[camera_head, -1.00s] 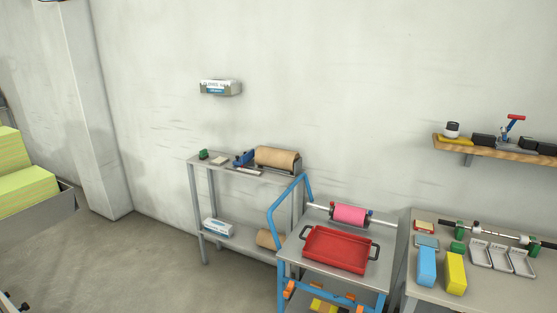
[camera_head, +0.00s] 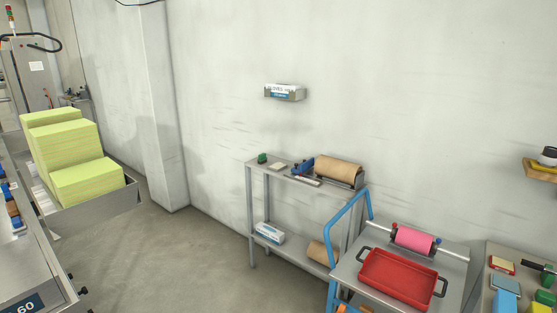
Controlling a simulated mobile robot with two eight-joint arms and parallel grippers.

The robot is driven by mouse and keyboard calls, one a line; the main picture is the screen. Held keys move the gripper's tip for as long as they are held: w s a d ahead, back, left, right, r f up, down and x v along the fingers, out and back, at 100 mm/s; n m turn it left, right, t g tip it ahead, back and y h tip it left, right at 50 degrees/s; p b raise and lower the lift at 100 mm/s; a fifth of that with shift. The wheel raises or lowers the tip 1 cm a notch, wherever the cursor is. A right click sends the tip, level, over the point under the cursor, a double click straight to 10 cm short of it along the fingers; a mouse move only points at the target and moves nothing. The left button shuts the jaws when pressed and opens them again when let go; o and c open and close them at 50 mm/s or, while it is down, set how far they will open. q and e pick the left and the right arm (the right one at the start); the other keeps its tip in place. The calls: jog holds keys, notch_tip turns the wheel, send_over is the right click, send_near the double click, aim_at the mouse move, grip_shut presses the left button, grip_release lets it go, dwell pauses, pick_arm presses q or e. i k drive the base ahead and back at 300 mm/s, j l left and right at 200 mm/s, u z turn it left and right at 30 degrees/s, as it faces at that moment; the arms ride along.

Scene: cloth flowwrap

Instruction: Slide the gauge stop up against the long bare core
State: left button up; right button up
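Neither of my grippers is in view. I cannot make out a gauge stop or a long bare core in this view. At the right edge, the grey bench (camera_head: 474,291) is cut off by the frame. On it, a dark rod end (camera_head: 540,266) shows by a green stand (camera_head: 548,279), and the rest of that rod lies outside the picture. A pink roll (camera_head: 413,239) sits on a thin shaft at the back of the blue-framed cart.
A red tray (camera_head: 397,279) lies on the cart, whose blue handle (camera_head: 343,220) rises at left. A grey shelf (camera_head: 251,192) holds a brown paper roll (camera_head: 338,169). Yellow-green stacks (camera_head: 88,184) and a machine stand at left. Open floor (camera_head: 190,250) lies between.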

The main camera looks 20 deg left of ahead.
aim_at(298, 169)
jog(key=i+j+u, duration=0.25)
jog(key=u, duration=0.15)
jog(key=i+j+u, duration=0.15)
jog(key=i+u, duration=0.55)
jog(key=u, duration=0.15)
jog(key=i+j+z, duration=0.15)
jog(key=i, duration=0.3)
jog(key=i+j+z, duration=0.15)
jog(key=i, duration=0.3)
jog(key=i+j+z, duration=0.15)
jog(key=i, duration=0.25)
